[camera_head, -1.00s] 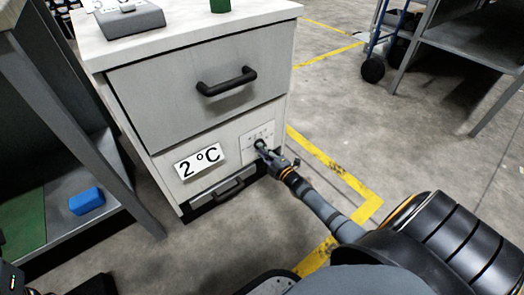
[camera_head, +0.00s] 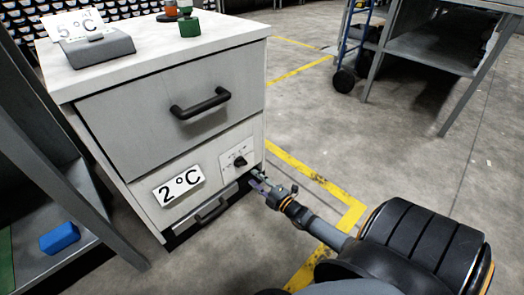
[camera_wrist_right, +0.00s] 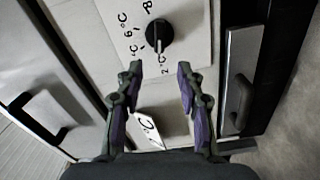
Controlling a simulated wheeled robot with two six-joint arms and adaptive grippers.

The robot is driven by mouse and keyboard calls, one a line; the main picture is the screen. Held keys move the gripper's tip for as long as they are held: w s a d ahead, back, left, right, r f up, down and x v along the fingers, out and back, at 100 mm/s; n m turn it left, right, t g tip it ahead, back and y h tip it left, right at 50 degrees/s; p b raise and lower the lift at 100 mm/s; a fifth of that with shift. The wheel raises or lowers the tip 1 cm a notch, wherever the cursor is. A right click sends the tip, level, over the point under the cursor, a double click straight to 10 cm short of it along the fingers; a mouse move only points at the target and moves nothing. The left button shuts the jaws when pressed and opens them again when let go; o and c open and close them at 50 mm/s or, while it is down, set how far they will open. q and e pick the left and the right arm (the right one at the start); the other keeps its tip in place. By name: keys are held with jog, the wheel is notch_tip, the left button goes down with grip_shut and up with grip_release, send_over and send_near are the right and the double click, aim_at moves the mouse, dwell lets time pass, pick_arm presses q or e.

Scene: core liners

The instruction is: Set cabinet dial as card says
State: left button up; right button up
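The cabinet (camera_head: 140,110) has a black round dial (camera_head: 240,163) on a pale marked plate at the lower right of its front. In the right wrist view the dial (camera_wrist_right: 159,32) has a white line toward the picture's bottom, near a mark like a 2; the other marks are hard to read. A white card (camera_head: 84,27) leaning in a grey holder on the cabinet top seems to read 5 °C. A 2 °C label (camera_head: 179,186) is on the front. My right gripper (camera_wrist_right: 160,72) is open and empty, apart from the dial. My left gripper is out of view.
A black drawer handle (camera_head: 200,103) juts out above the dial, and a lower handle (camera_head: 211,211) sits below the label. Green and orange objects (camera_head: 188,24) stand on the top. A shelf with a blue block (camera_head: 60,238) is left.

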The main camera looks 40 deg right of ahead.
jog(key=shift+s+d, duration=0.15)
jog(key=shift+s, duration=1.8)
